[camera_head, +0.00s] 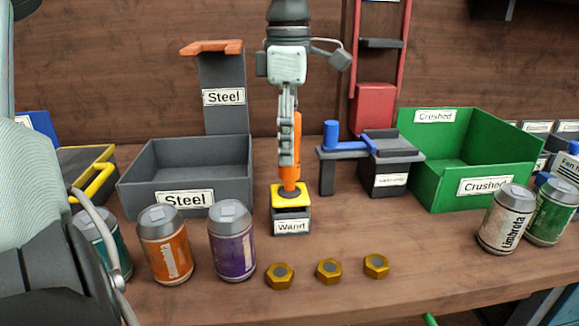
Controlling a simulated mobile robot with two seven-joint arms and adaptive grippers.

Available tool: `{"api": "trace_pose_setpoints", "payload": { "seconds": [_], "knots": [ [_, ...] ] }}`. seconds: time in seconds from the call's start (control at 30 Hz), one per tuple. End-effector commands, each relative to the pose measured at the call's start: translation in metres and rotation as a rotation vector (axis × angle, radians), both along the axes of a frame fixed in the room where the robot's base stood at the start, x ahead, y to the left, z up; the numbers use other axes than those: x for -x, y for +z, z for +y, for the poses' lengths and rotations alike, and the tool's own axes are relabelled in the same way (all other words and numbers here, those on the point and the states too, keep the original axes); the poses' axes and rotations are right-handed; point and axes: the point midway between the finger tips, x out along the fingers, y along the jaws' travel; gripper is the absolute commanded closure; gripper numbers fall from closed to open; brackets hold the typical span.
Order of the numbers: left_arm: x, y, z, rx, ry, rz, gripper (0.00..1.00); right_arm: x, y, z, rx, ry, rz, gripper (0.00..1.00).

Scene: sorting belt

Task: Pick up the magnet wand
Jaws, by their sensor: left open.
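The magnet wand (298,135) has an orange handle and stands upright in its holder (291,226), a small dark block labelled "Wand" with a yellow top. My left gripper (287,160) points straight down at the wand, its fingers open. The fingers overlap the handle in the picture and hide much of it. The handle shows along their right side and below their tips. I cannot tell whether the fingers touch it. My right gripper is not in view.
A grey "Steel" bin (133,190) stands left of the wand, a blue-handled device (385,165) and green "Crushed" bin (485,186) right. Cans, including a purple one (232,240), and brass nuts (329,271) stand in front. Bare table lies front right.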

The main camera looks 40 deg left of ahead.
Motion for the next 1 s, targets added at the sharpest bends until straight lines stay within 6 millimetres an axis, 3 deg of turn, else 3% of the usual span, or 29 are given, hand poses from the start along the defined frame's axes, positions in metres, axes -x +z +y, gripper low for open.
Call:
{"api": "trace_pose_setpoints", "payload": {
  "seconds": [0.27, 0.7, 1.0],
  "knots": [
    [0.0001, -0.0052, -0.0003, 0.001, 0.000, -0.001, 0.46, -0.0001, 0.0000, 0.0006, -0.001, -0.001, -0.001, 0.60],
    [0.0000, -0.0048, -0.0004, 0.000, 0.000, -0.001, 1.00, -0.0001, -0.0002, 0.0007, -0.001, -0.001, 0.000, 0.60],
    [-0.0008, 0.0004, -0.0001, 0.000, 0.001, -0.005, 1.00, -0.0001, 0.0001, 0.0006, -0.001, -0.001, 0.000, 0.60]
  ]
}}
